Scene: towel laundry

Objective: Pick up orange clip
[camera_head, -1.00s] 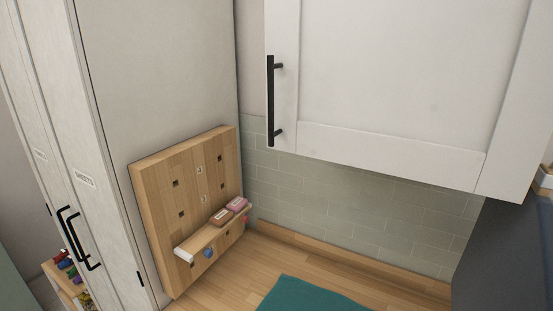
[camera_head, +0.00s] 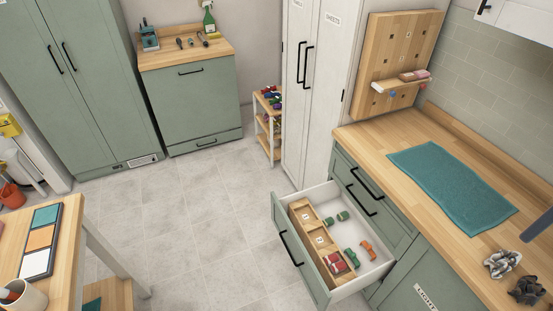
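An orange clip (camera_head: 368,250) lies in an open drawer (camera_head: 379,266) under the wooden counter. It is on the white drawer floor near the right side, outside the wooden divider box (camera_head: 306,235). A green clip (camera_head: 351,257) lies just left of it. Two more green clips (camera_head: 342,215) lie farther back in the drawer. Red clips (camera_head: 335,262) sit in the front compartment of the divider box.
A teal towel (camera_head: 450,185) lies flat on the counter (camera_head: 385,138), with grey crumpled items (camera_head: 501,263) at the right. A table (camera_head: 72,245) stands at left. A small shelf (camera_head: 266,125) stands behind. The tiled floor (camera_head: 190,220) between is clear.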

